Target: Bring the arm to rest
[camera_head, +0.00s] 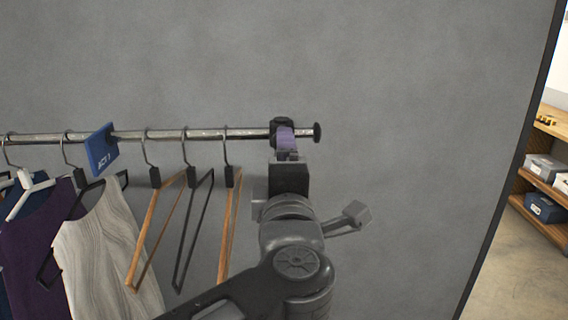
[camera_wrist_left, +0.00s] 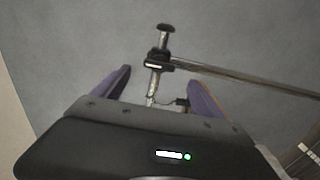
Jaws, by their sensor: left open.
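My left arm reaches up from the bottom of the head view. Its gripper (camera_head: 286,138) is at the right end of the clothes rail, just below a black fitting (camera_head: 282,122) and overlapping the rail in that view. In the left wrist view the two purple fingers of the gripper (camera_wrist_left: 160,78) stand wide apart. A short shiny metal piece (camera_wrist_left: 150,92) shows in the gap between them, with the black fitting (camera_wrist_left: 158,62) beyond. I cannot tell whether the fingers touch anything. My right gripper is out of view.
The metal rail (camera_head: 215,133) ends in a black knob (camera_head: 318,132). Empty wooden hangers (camera_head: 230,225) and a black hanger (camera_head: 194,230) hang close left of my arm. Farther left are a blue sign (camera_head: 101,150), a pale garment (camera_head: 105,245) and a purple garment (camera_head: 38,255). Right of my arm is bare grey wall.

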